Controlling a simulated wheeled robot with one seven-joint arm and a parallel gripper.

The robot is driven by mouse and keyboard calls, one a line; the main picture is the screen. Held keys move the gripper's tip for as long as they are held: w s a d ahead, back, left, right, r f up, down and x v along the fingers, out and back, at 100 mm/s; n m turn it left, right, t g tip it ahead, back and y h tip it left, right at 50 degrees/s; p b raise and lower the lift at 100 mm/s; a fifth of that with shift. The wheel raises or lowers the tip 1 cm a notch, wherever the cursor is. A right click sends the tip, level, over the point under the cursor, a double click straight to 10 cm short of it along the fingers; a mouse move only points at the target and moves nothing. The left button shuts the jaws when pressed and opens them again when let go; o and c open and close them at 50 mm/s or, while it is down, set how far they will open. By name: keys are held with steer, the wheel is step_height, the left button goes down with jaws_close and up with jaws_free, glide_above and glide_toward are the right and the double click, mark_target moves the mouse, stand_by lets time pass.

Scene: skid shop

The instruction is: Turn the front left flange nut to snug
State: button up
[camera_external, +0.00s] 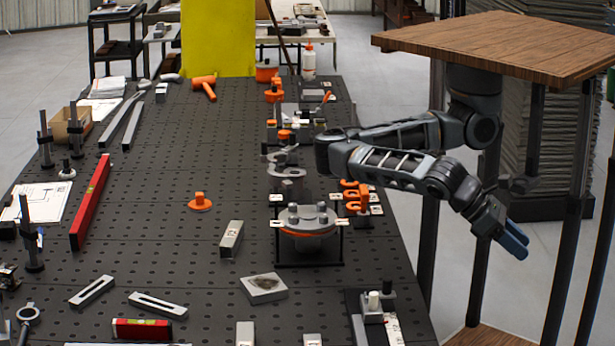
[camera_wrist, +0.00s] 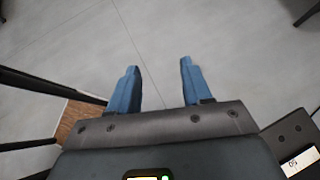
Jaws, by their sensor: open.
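The flange (camera_external: 303,221) is a grey round fitting with an orange ring under it, on a small black stand on the perforated table. Several grey nuts or bolt heads stand on its top, one of them at the front left (camera_external: 293,219); they are small, and I cannot tell how tight any is. My gripper (camera_external: 516,243) hangs past the table's right edge, well to the right of the flange. In the wrist view my gripper (camera_wrist: 156,80) shows two blue fingers spread apart with nothing between them, above bare floor.
Orange C-shaped pieces (camera_external: 353,197) lie just right of the flange. A grey block (camera_external: 231,239) and a stained plate (camera_external: 264,288) lie left and in front of it. A red level (camera_external: 91,202) lies at the left. The dark table (camera_external: 170,215) has free room left of centre.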

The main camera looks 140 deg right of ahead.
steer(key=w+d+f+t+h, duration=0.1)
steer(key=w+d+f, duration=0.1)
steer(key=d, duration=0.3)
steer(key=w+d+f+t+h, duration=0.1)
steer(key=w+d+f+h, duration=0.15)
steer(key=d, duration=0.35)
step_height(320, 180, up, 4)
steer(key=m+t+h+p, duration=0.2)
steer(key=t+h+p, duration=0.1)
steer(key=h+p, duration=0.35)
glide_above(322, 215)
steer(key=shift+f, duration=0.1)
steer(key=shift+f+p, duration=0.6)
steer(key=shift+f, duration=3.25)
jaws_close()
